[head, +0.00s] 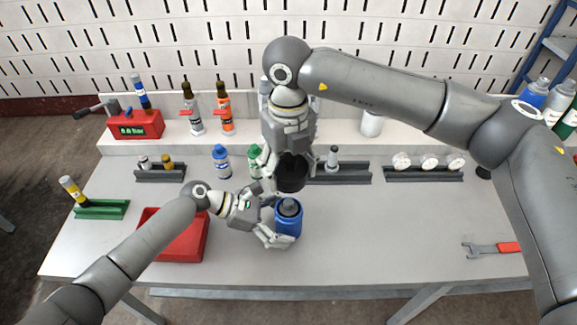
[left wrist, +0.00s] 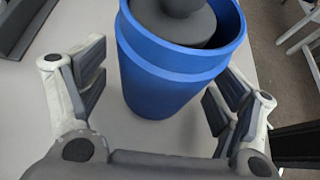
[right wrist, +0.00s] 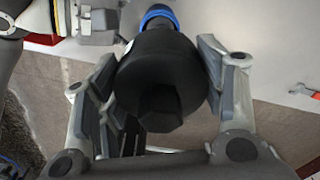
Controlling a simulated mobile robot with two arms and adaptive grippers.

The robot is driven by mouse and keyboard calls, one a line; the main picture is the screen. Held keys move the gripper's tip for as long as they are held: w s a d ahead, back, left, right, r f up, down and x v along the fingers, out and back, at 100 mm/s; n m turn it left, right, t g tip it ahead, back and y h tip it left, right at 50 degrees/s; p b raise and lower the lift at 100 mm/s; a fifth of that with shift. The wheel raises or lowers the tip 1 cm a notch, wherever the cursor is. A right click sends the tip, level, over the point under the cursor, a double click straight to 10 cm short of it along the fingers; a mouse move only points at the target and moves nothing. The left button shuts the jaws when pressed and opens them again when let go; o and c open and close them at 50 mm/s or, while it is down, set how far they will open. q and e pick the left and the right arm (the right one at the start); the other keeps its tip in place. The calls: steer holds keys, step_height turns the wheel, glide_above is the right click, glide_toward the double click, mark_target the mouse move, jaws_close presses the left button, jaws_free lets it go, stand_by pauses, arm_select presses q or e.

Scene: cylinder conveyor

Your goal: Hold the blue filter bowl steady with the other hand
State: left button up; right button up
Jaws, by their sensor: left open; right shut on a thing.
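The blue filter bowl (head: 288,222) stands upright on the table, with a dark grey part inside its open top. It also shows in the left wrist view (left wrist: 170,75). My left gripper (head: 271,220) is open, with its fingers on either side of the bowl; the left wrist view shows gaps between the pads and its wall. My right gripper (head: 291,172) is shut on a black cap (head: 291,174), held above and behind the bowl. The right wrist view shows the cap (right wrist: 158,80) between the two fingers, partly covering the bowl (right wrist: 158,14).
A red tray (head: 190,242) lies left of the bowl, under my left arm. A blue bottle (head: 221,161) and a green-capped bottle (head: 254,160) stand behind. A dark rack (head: 345,175) is at the back. A wrench (head: 490,248) lies right; the table between is clear.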

mark_target(289, 155)
arm_select(q)
steer(key=v, duration=1.1)
steer(key=shift+a+r, duration=0.15)
steer(key=shift+a, duration=0.2)
arm_select(e)
steer(key=shift+r, duration=0.4)
steer(key=shift+r+p, duration=1.15)
steer(key=shift+r, duration=1)
arm_select(q)
step_height(289, 155, up, 2)
steer(key=shift+a+r, duration=0.1)
steer(key=shift+r, duration=0.05)
